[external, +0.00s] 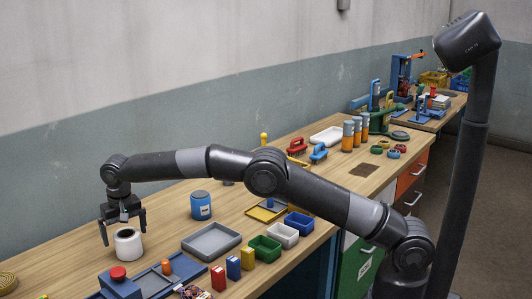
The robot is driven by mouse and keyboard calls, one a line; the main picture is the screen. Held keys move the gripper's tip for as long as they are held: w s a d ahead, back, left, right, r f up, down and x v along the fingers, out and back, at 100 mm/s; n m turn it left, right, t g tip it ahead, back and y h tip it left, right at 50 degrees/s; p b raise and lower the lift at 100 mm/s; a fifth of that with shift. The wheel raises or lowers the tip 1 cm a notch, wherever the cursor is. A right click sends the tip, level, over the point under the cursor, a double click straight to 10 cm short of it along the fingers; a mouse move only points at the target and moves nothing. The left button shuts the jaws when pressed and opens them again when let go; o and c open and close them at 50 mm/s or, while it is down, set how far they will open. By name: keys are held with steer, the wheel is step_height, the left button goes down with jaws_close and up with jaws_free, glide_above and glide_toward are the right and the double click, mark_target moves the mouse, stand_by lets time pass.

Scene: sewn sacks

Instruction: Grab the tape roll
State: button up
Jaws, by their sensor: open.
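A short white roll with a dark hole in its top (128,247), which looks like the tape roll, stands upright on the wooden workbench at the lower left. My gripper (124,236) points down over it with its two dark fingers spread apart. One finger is at the left of the roll's upper part and the other at its right. I cannot tell whether either finger touches it.
A blue box with a red button (118,281) is close in front. A tan coil (8,281) lies at the left edge. Small bins (264,248) stand further right.

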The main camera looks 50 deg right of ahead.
steer(key=f, duration=0.5)
steer(key=shift+w+d, duration=0.25)
steer(key=shift+d, duration=0.05)
steer(key=shift+c, duration=0.4)
steer(key=c, duration=1)
steer(key=shift+c, duration=0.2)
steer(key=shift+r, duration=0.15)
